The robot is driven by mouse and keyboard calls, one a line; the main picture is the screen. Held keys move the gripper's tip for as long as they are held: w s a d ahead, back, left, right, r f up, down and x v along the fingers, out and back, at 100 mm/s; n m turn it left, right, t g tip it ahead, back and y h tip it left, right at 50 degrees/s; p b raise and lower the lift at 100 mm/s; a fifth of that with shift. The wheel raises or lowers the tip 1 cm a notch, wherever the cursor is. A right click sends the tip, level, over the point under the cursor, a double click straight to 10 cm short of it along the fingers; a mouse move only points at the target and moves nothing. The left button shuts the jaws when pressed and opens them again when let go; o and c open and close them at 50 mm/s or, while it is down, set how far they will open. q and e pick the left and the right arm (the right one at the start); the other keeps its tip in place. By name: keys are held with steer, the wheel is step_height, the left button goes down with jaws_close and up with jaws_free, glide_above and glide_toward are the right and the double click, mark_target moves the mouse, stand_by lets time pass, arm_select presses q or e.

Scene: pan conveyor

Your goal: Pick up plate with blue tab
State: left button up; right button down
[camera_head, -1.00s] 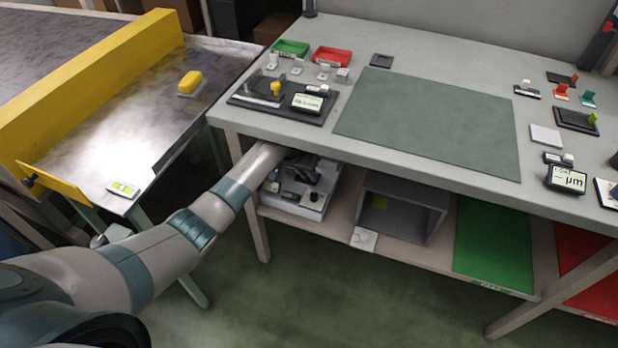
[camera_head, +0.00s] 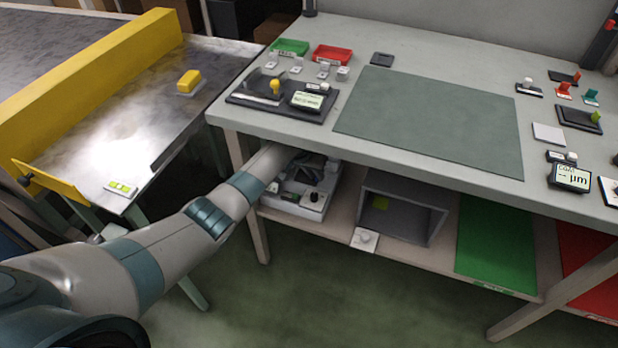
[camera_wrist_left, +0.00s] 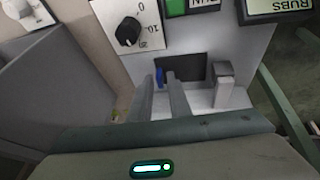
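A small blue tab (camera_wrist_left: 159,77) stands in the left wrist view at the left side of a dark recess (camera_wrist_left: 190,66) in a light grey machine. The plate under the tab cannot be made out. My left gripper (camera_wrist_left: 162,82) has its two fingers apart, with tips at the recess. The tab shows between the tips, close to the left finger; contact cannot be told. In the head view my left arm reaches under the table edge to the machine (camera_head: 312,205) on the lower shelf. The gripper is mostly hidden there. My right gripper is not seen.
A black dial (camera_wrist_left: 128,31) and a grey upright block (camera_wrist_left: 224,84) flank the recess. A grey open box (camera_head: 440,215) stands right of the machine on the shelf. The tabletop (camera_head: 290,130) overhangs the arm. A steel conveyor table (camera_head: 215,60) lies left.

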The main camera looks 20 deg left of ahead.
arm_select(q)
jaws_close()
